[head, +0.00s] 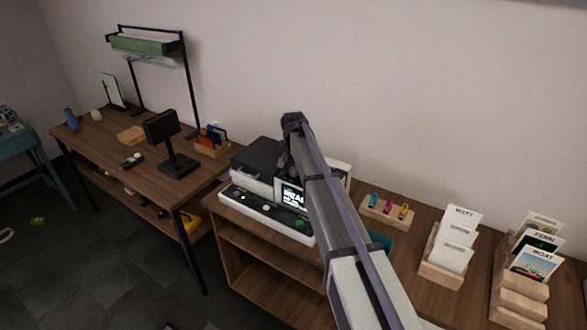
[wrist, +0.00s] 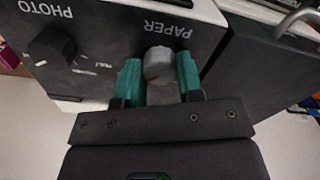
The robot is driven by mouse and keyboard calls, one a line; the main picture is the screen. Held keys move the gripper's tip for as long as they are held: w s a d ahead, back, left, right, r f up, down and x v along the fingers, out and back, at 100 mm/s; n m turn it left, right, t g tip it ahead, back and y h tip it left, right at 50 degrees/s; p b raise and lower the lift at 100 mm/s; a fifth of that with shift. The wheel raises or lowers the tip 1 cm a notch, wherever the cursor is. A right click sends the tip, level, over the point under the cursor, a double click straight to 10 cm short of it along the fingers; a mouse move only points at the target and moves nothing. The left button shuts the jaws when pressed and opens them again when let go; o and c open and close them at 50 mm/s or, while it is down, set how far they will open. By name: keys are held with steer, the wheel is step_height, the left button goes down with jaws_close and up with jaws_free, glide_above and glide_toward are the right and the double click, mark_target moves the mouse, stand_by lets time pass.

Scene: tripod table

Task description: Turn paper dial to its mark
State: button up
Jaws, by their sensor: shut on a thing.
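The paper dial (wrist: 158,63) is a grey round knob under the label PAPER, which reads upside down in the wrist view. My gripper (wrist: 159,78) has its two green fingers on either side of the dial and is shut on it. A small reddish line shows on the dial's near side. I cannot make out the dial's target mark. In the head view the printer (head: 260,158) stands on the wooden cabinet, with a lit screen (head: 292,197) on its front. My arm hides part of the printer, and my gripper and the paper dial cannot be made out there.
A black photo dial (wrist: 51,47) sits beside the paper dial. Right of the printer are a wooden tray (head: 376,215) of small coloured items and card holders (head: 440,272). A desk (head: 100,143) with a black display stand (head: 170,150) is at left.

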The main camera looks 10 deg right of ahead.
mark_target(294, 170)
steer(key=o, duration=0.9)
steer(key=shift+r, duration=0.1)
step_height(294, 170, up, 11)
steer(key=p, duration=1.1)
steer(key=shift+f, duration=0.2)
steer(key=s+f+n+b, duration=0.1)
steer(key=s, duration=1.1)
steer(key=s+f+n+b, duration=0.1)
steer(key=s, duration=1.1)
steer(key=s+f+n+b, duration=0.1)
steer(key=s+n, duration=0.1)
steer(key=s, duration=1)
steer(key=shift+s, duration=0.2)
